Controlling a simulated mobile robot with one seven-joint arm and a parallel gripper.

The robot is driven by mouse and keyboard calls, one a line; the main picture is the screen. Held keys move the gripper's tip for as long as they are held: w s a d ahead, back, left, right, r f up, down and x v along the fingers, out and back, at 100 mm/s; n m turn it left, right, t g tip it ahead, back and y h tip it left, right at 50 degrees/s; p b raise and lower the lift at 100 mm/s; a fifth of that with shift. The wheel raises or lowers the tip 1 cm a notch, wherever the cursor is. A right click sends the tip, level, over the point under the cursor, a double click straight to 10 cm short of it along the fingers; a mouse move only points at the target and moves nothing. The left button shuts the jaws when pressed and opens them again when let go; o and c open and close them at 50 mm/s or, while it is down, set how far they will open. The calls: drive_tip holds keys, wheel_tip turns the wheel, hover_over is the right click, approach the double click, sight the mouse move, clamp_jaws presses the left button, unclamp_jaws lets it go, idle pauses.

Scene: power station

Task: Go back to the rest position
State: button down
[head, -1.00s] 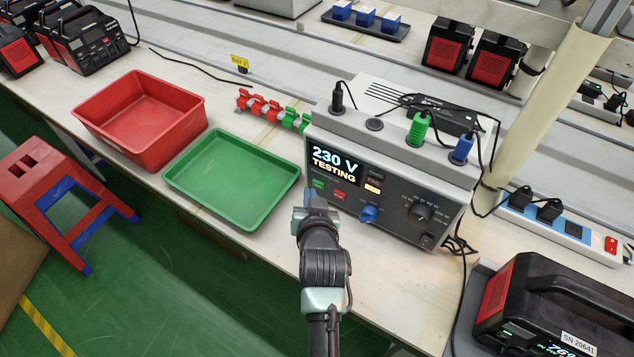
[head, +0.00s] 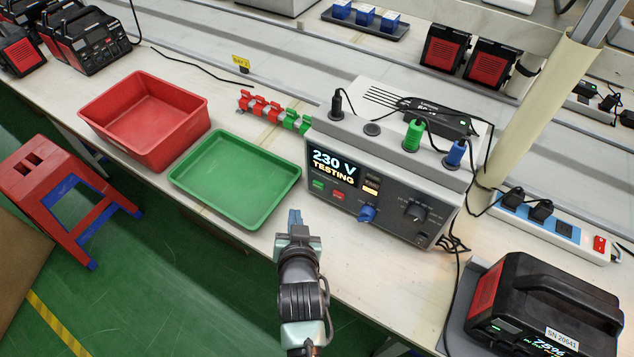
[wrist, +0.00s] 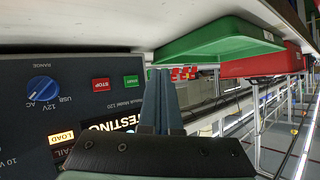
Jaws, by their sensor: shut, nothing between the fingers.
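My gripper (head: 295,217) is shut and empty. In the head view it is over the front edge of the bench, in front of and to the left of the grey tester (head: 390,185), apart from it. The tester's screen reads 230 V TESTING. In the wrist view my shut fingers (wrist: 160,95) point forward, with the tester's front panel (wrist: 70,110) to the left, its START and STOP buttons close beside the fingers.
A green tray (head: 237,178) and a red bin (head: 145,118) are left of the tester. A power strip (head: 558,230) and a black-and-red power station (head: 545,305) are to the right. A red and blue stool (head: 65,195) stands on the green floor. Cables lie behind the tester.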

idle(0.6)
drive_tip(key=w+r+n+t+p, duration=0.1)
drive_tip(key=w+r+t, duration=0.25)
drive_tip(key=r, duration=1.55)
drive_tip(key=w+r+t+p, duration=0.2)
drive_tip(key=r+t, duration=0.2)
drive_tip(key=r, duration=1.5)
drive_tip(key=s+r+t, duration=0.2)
drive_tip(key=s+r, duration=0.3)
drive_tip(key=r, duration=0.5)
drive_tip(key=s+r+n+t+p, duration=0.1)
drive_tip(key=s+r+t, duration=0.2)
drive_tip(key=s+r, duration=0.3)
drive_tip(key=s+d+r+t+p, duration=0.1)
drive_tip(key=s+r, duration=0.5)
drive_tip(key=r, duration=0.9)
drive_tip(key=shift+s+r+t, duration=0.15)
drive_tip(key=shift+r+t, duration=0.05)
drive_tip(key=shift+t, duration=0.55)
drive_tip(key=shift+d+f, duration=0.1)
